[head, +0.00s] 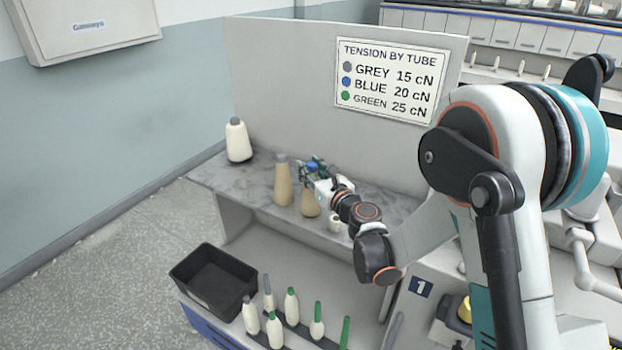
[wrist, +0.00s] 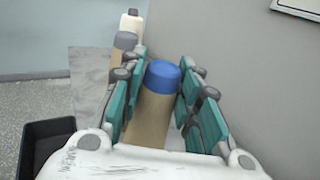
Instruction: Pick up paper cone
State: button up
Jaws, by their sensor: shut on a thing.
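A brown paper cone with a blue tip (wrist: 148,118) stands between the fingers of my gripper (wrist: 158,100) in the wrist view. The fingers are closed against its sides. In the head view my gripper (head: 315,172) is at the upper part of this cone, whose brown lower body (head: 310,205) shows below, at or close to the shelf top. A second brown paper cone with a grey tip (head: 283,183) stands just left of it; it also shows behind the left fingers in the wrist view (wrist: 123,42).
A cream yarn cone with a dark tip (head: 238,142) stands at the shelf's left end. A small white cup-like item (head: 335,223) is right of the held cone. A panel with a tension sign (head: 385,80) rises behind. Below are a black bin (head: 212,278) and several bobbins (head: 291,306).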

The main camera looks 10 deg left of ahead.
notch_tip(320, 180, up, 20)
jog(key=p, duration=0.6)
jog(key=shift+p, duration=0.35)
jog(key=shift+f, duration=0.1)
